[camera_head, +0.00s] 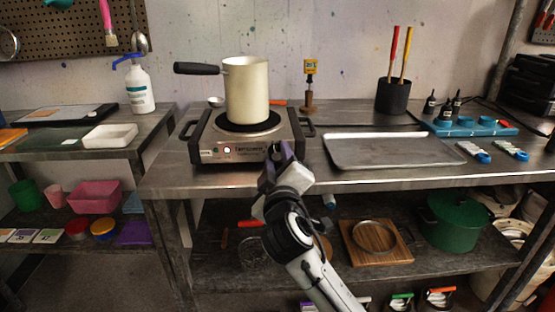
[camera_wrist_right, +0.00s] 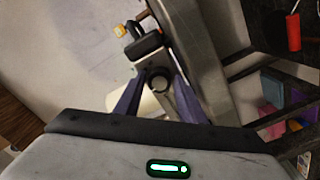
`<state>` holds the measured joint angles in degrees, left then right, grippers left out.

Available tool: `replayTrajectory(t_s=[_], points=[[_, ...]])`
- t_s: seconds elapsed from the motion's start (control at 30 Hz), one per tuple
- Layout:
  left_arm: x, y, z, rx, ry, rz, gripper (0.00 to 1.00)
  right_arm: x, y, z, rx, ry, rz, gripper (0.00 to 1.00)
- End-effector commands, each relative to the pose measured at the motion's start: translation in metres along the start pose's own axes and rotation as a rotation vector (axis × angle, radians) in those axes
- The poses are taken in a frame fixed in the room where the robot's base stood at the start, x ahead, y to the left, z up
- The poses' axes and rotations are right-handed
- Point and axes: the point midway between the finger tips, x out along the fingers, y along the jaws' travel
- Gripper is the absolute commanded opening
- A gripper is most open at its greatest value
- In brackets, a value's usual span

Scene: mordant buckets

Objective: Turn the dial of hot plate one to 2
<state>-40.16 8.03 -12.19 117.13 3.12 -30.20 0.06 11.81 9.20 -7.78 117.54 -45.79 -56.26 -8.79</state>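The hot plate (camera_head: 208,152), a steel box with a dark round top, stands on the steel bench at centre left. A lit indicator shows on its front. My right gripper (camera_head: 279,152) is at the right part of that front and hides the dial in the head view. In the right wrist view the round dial (camera_wrist_right: 159,83) sits between the tips of the two purple fingers (camera_wrist_right: 160,88). Whether the fingers touch it or only stand around it I cannot tell. The dial's setting is not readable. My left gripper is not in view.
A cream pot (camera_head: 246,90) with a black handle stands on the hot plate. A steel tray (camera_head: 390,151) lies to the right, with a black cup (camera_head: 393,96) behind it. A blue rack (camera_head: 468,127) is at far right. A lower shelf holds a green pot (camera_head: 455,225).

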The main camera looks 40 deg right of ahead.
Motion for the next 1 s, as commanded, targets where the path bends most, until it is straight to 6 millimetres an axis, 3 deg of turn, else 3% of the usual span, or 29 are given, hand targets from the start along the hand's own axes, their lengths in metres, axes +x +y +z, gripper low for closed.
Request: replayTrajectory(t_s=[0.17, 0.6, 0.77, 1.0], points=[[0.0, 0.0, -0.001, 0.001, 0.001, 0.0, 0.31, -0.011, -0.001, -0.001, 0.0, 0.002, -0.001, 0.36], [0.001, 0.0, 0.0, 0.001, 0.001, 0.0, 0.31, -0.09, -0.001, 0.0, 0.001, 0.0, -0.003, 0.36], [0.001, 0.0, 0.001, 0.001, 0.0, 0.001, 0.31, -0.102, 0.0, 0.0, 0.0, -0.001, -0.001, 0.36], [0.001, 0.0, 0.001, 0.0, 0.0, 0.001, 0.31, -0.103, 0.0, 0.0, 0.0, -0.001, 0.0, 0.36]])
